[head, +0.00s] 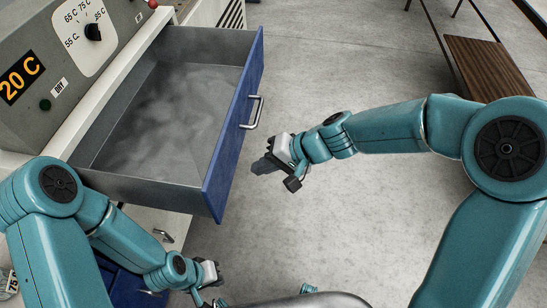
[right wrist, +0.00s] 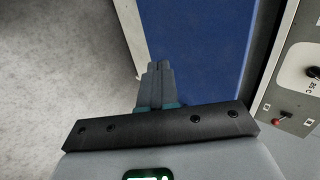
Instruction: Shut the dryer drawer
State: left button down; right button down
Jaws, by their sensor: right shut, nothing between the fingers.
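The dryer drawer (head: 225,145) is pulled well out of the grey dryer. It has a blue front, grey walls and a metal bar handle (head: 254,112). A pale haze hangs inside it. My right gripper (head: 264,165) is shut and empty, in front of the blue face, to the right of and below the handle in the picture. I see no clear contact with the drawer. In the right wrist view its closed fingers (right wrist: 158,72) appear beside a blue panel (right wrist: 205,50). My left gripper (head: 212,282) is low, below the drawer; its jaws are unclear.
The dryer panel (head: 50,50) has a dial, a 20 C display and a DRY button. A brown wooden bench (head: 485,65) stands at the upper right. The grey floor (head: 330,60) right of the drawer is clear. A grey panel with a red-knobbed lever (right wrist: 282,119) shows in the wrist view.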

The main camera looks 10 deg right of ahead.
aim_at(227, 173)
jog(key=a, duration=0.2)
jog(key=w+a+f, duration=0.1)
jog(key=a+f+p, duration=0.1)
jog(key=a, duration=0.1)
jog(key=shift+w+a, duration=0.25)
jog(key=shift+a, duration=0.2)
jog(key=shift+w, duration=0.1)
jog(key=shift+a, duration=0.1)
